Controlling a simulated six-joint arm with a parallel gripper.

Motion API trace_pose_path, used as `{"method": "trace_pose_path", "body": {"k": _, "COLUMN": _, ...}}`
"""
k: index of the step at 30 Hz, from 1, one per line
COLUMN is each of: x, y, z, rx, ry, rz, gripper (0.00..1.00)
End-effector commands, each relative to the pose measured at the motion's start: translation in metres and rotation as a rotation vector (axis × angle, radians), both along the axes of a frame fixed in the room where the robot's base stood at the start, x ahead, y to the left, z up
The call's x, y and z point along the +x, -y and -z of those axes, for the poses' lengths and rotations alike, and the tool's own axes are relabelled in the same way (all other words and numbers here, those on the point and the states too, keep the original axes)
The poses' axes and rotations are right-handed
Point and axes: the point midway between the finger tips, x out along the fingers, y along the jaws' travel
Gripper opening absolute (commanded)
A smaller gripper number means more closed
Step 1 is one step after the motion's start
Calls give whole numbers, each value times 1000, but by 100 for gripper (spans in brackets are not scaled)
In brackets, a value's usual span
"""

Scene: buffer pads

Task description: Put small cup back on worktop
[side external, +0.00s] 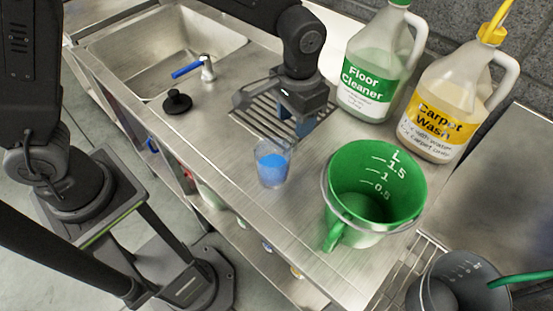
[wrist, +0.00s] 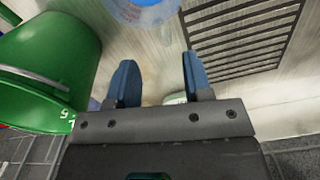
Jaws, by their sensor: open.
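The small clear cup (side external: 271,170) with blue liquid stands upright on the steel worktop (side external: 225,150), near its front edge. Part of it also shows at the top edge of the wrist view (wrist: 142,10). My gripper (side external: 297,128) is low over the slotted drain grate, behind and to the right of the cup and apart from it. In the wrist view my gripper (wrist: 159,68) has its two blue fingers spread, with nothing held between them.
A green measuring jug (side external: 375,190) stands right of the cup. A floor cleaner bottle (side external: 375,65) and a carpet wash bottle (side external: 450,100) stand behind. The drain grate (side external: 262,100), black plug (side external: 177,102), blue-handled tap (side external: 205,68) and sink (side external: 150,50) lie left.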

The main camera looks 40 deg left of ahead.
Motion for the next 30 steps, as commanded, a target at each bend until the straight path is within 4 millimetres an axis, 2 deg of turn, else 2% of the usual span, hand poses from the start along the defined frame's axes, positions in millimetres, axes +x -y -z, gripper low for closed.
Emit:
{"method": "trace_pose_path", "body": {"k": 3, "x": 0, "y": -1, "z": 22, "rx": 2, "ry": -4, "rz": 0, "gripper": 46}}
{"method": "trace_pose_path", "body": {"k": 12, "x": 2, "y": -2, "z": 46, "rx": 0, "ry": -1, "rz": -1, "gripper": 46}}
{"method": "trace_pose_path", "body": {"k": 21, "x": 11, "y": -4, "z": 86, "rx": 0, "ry": -1, "rz": 0, "gripper": 46}}
{"method": "trace_pose_path", "body": {"k": 30, "x": 11, "y": -4, "z": 91, "rx": -1, "ry": 2, "rz": 0, "gripper": 46}}
